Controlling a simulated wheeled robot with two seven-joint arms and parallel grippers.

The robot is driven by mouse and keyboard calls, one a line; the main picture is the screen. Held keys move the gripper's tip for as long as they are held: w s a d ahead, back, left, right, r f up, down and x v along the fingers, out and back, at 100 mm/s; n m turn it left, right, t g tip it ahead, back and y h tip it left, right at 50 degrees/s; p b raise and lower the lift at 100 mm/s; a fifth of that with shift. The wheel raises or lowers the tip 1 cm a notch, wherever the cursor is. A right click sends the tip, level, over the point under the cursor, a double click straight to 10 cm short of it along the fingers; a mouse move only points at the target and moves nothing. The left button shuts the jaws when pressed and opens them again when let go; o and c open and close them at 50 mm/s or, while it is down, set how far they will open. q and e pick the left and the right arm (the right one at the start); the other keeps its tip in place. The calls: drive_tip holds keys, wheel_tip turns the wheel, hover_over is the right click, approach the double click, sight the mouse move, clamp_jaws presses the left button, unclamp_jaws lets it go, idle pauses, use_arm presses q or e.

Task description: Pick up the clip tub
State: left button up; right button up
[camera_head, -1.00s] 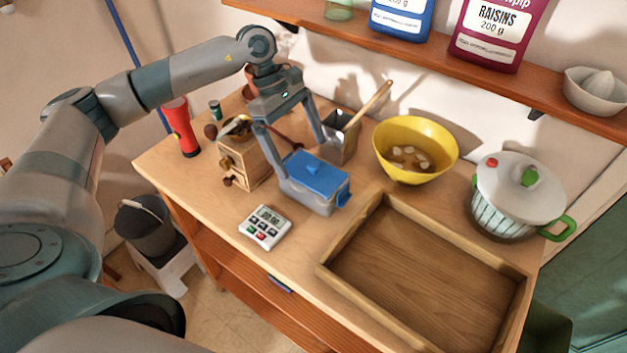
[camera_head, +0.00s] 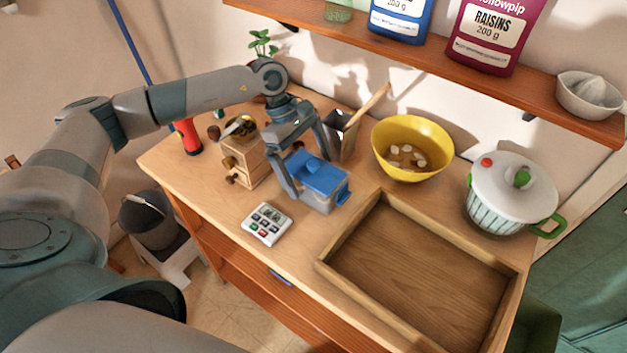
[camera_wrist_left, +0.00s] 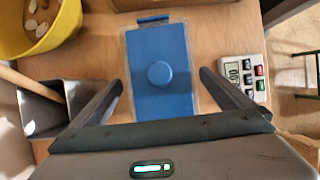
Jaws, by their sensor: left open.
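The clip tub (camera_head: 322,180) is a clear box with a blue lid, a round blue knob and blue side clips. It stands on the wooden worktop left of the tray. In the left wrist view the tub (camera_wrist_left: 160,74) lies straight ahead, its knob in the middle of the lid. My left gripper (camera_head: 310,180) is open, its fingers pointing down on either side of the tub. In the wrist view the fingertips of the left gripper (camera_wrist_left: 160,79) flank the near part of the lid, with a small gap visible on each side. My right gripper is out of view.
A wooden grinder box (camera_head: 243,165) and a grey utensil pot (camera_head: 341,140) stand close beside the gripper. A white timer (camera_head: 266,224) lies in front. A yellow bowl (camera_head: 412,150), a lidded pot (camera_head: 512,190) and an empty wooden tray (camera_head: 420,265) are to the right.

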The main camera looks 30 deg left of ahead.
use_arm(q)
drive_tip(key=p+x, duration=0.1)
drive_tip(key=x, duration=0.1)
drive_tip(key=shift+s+d+f+p, duration=0.2)
drive_tip(key=shift+d+f+p, duration=0.05)
drive_tip(key=shift+p, duration=0.05)
drive_tip(key=shift+d+f, duration=0.1)
drive_tip(key=shift+f, duration=0.3)
drive_tip(key=shift+c, duration=0.3)
drive_tip(key=c, duration=1.1)
drive_tip(key=shift+r, duration=0.15)
drive_tip(key=shift+w+r+b, duration=0.1)
drive_tip(key=shift+r+b, duration=1.15)
drive_tip(key=shift+r, duration=0.35)
drive_tip(key=shift+s+d+r+b, duration=0.35)
drive_tip(key=shift+d+r+b, duration=0.5)
drive_tip(key=shift+d+r, duration=0.75)
drive_tip(key=shift+s+d+r+b, duration=0.4)
drive_tip(key=shift+d+r+b, duration=0.55)
drive_tip(key=shift+d, duration=1.3)
drive_tip(key=shift+s+d+r+b, duration=0.35)
drive_tip(key=shift+d+r+b, duration=0.45)
drive_tip(key=shift+d+r, duration=0.8)
